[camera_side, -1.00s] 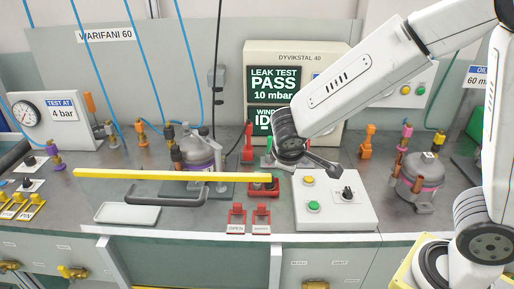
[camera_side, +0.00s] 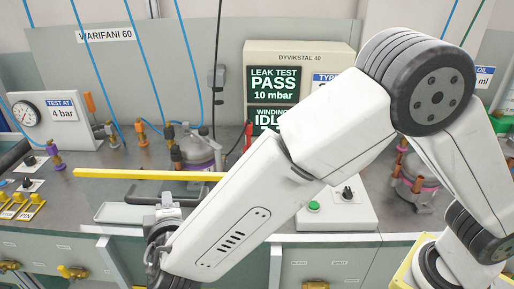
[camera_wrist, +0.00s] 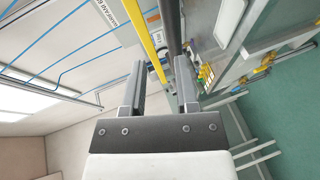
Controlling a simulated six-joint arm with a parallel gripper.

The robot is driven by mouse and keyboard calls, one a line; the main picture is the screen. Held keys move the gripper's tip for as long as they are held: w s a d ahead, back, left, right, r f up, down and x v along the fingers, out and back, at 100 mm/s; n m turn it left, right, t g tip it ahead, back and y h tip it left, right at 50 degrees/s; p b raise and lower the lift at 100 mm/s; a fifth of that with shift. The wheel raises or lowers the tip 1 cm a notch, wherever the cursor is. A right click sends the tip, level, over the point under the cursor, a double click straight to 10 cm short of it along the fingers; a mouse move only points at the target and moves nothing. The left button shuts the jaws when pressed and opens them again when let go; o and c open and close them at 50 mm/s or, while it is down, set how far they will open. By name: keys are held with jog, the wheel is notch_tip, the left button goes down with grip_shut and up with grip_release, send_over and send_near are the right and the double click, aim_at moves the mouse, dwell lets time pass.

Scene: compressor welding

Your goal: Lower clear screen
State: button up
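The clear screen shows as a yellow edge bar (camera_side: 130,174) running across the bench front in the side view, with a dark handle (camera_side: 140,197) just below it. The transparent pane itself is hard to make out. In the wrist view the yellow bar (camera_wrist: 146,35) and a dark bar (camera_wrist: 171,22), likely the handle, run lengthwise ahead of my gripper.
A compressor (camera_side: 200,152) stands behind the yellow bar, and a second one (camera_side: 422,178) at right is partly hidden by my arm. A control box (camera_side: 355,213) is right of my forearm. Yellow switches (camera_side: 22,206) are at left.

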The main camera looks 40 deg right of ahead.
jog(key=shift+s+a+f+n+t, duration=0.15)
jog(key=shift+s+a+f+n, duration=0.15)
jog(key=shift+f, duration=0.1)
jog(key=shift+s+a+f+n+t, duration=0.15)
jog(key=shift+a+f+n, duration=0.15)
jog(key=shift+f, duration=0.1)
jog(key=shift+w+d, duration=0.15)
jog(key=x, duration=0.7)
jog(key=shift+w, duration=0.2)
jog(key=shift+d+f, duration=0.1)
grip_shut()
dwell(0.9)
